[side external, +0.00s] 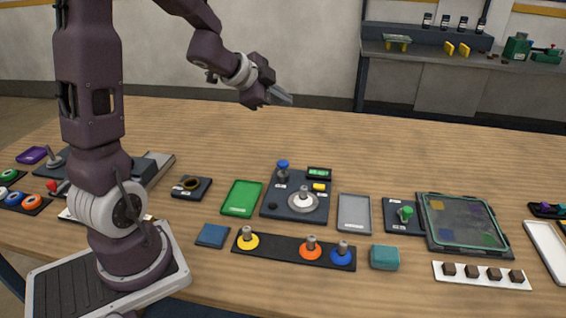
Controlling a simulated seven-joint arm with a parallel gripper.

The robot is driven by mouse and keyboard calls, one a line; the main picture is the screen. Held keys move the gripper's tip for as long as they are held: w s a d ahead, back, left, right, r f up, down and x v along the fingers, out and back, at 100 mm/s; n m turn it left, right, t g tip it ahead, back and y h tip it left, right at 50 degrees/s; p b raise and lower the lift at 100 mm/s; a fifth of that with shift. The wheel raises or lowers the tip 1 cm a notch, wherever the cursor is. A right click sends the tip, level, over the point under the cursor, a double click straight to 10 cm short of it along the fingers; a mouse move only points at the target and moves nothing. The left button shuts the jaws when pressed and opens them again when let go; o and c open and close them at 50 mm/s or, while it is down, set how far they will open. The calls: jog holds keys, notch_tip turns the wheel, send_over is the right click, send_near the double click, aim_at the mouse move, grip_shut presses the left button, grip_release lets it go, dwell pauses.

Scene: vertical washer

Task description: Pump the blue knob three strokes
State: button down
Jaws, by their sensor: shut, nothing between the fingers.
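A blue knob (283,164) tops a short post at the back left of a dark panel (270,208) on the table. The same panel carries a white round dial (303,201) with a grey knob, a small yellow piece (319,187) and a small green display (318,173) whose text is too small to read. My gripper (290,101) is shut and empty. It hangs in the air well above the table, above the blue knob in the picture and apart from it, with its fingers pointing right and slightly down.
A green tray (241,198) lies left of the panel, a grey tray (354,213) right of it. In front is a black strip (272,251) with yellow, orange and blue discs. A teal block (384,257) sits beside it. The table's back is clear.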

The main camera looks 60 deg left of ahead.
aim_at(284, 162)
jog(key=f+h, duration=0.1)
jog(key=f, duration=0.1)
jog(key=f+m+g+h, duration=0.1)
jog(key=s+f+m, duration=0.1)
jog(key=f, duration=0.1)
jog(key=shift+a+f+h, duration=0.1)
jog(key=shift+f+h, duration=0.2)
jog(key=shift+h, duration=0.1)
jog(key=shift+f, duration=4.4)
jog(key=shift+f, duration=0.4)
jog(key=shift+f, duration=1.2)
jog(key=shift+r, duration=1.65)
